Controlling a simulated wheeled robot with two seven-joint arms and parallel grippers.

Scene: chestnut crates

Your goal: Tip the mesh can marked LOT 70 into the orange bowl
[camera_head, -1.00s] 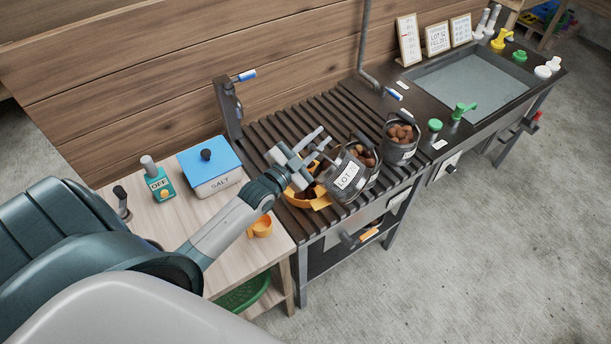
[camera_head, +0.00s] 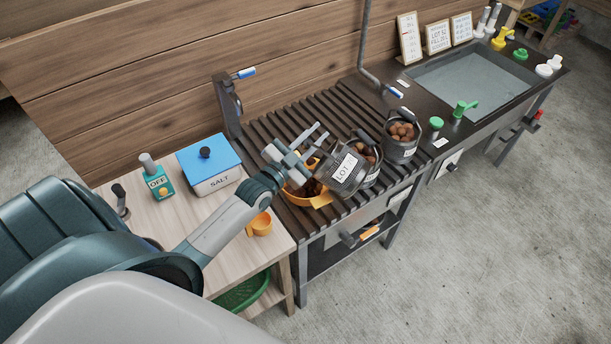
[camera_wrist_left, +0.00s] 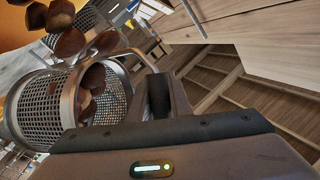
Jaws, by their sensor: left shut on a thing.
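My left gripper (camera_head: 314,142) is shut on a mesh can (camera_head: 343,180) and holds it tilted over the grill, its mouth towards the orange bowl (camera_head: 318,201). The can's white label reads LOT; its number is too small to read surely. In the left wrist view the mesh can (camera_wrist_left: 35,110) lies nearly on its side, with brown chestnuts (camera_wrist_left: 92,76) at and beyond its mouth. In the head view the bowl sits on the slats under the gripper, with dark chestnuts in it, partly hidden by gripper and can. My right gripper is out of view.
Two more mesh cans with chestnuts stand close to the right, one (camera_head: 373,178) just behind the held can, the other (camera_head: 401,153) farther right. A blue-lidded salt box (camera_head: 211,184), an OFF device (camera_head: 159,183) and an orange cup (camera_head: 260,226) are on the left table.

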